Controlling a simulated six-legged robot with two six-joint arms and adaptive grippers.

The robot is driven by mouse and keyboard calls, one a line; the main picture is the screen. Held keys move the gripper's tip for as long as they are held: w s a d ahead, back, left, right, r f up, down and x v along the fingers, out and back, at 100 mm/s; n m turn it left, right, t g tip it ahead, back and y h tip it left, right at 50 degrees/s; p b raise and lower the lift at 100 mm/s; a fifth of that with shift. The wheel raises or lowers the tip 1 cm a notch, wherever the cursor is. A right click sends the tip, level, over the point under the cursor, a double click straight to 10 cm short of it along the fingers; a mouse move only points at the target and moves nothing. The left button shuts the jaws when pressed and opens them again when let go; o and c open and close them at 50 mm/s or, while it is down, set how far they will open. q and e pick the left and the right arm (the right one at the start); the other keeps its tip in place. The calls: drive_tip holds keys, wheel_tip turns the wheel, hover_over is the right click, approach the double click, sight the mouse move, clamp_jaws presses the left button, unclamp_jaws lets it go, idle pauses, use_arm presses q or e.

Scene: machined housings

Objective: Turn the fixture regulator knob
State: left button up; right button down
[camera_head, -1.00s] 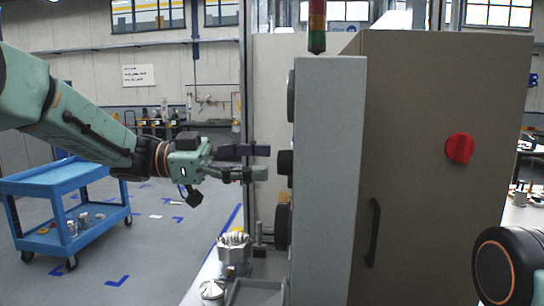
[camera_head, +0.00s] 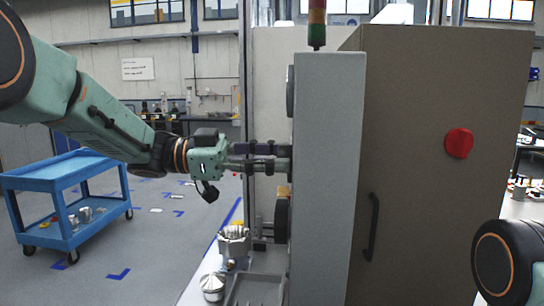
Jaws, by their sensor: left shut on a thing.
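The fixture panel is a tall grey slab (camera_head: 327,180), seen nearly edge-on, with dark round parts on its left face. My left gripper (camera_head: 282,158) reaches in from the left, level, with its fingertips at the middle of that face. It is shut on the dark regulator knob there, which the fingers mostly hide. How far the knob is turned cannot be seen. My right gripper is out of view; only a link of my right arm shows at lower right.
A dark round part (camera_head: 290,91) sits above the knob and a larger one (camera_head: 282,220) below. A brown cabinet (camera_head: 430,120) with a red knob (camera_head: 459,143) stands to the right. Metal housings (camera_head: 234,242) and a tray (camera_head: 255,289) are below. A blue cart (camera_head: 45,180) stands left.

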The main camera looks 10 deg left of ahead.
use_arm(q)
drive_tip(key=c, duration=0.4)
drive_tip(key=shift+o, duration=0.2)
drive_tip(key=shift+w+f+m+g+b, duration=0.15)
drive_tip(key=shift+m+g+b, duration=0.3)
drive_tip(key=shift+m+b, duration=4.35)
drive_tip(key=shift+f+m+g+b, duration=0.15)
drive_tip(key=shift+m+g+b, duration=0.35)
drive_tip(key=shift+m+b, duration=4.25)
drive_tip(key=shift+w+f+m+g+b, duration=0.15)
drive_tip(key=shift+m+g+b, duration=0.3)
drive_tip(key=shift+m+b, duration=4.3)
drive_tip(key=m+p, duration=0.2)
drive_tip(key=m, duration=0.1)
drive_tip(key=shift+s+p, duration=0.1)
drive_tip(key=shift+p, duration=0.25)
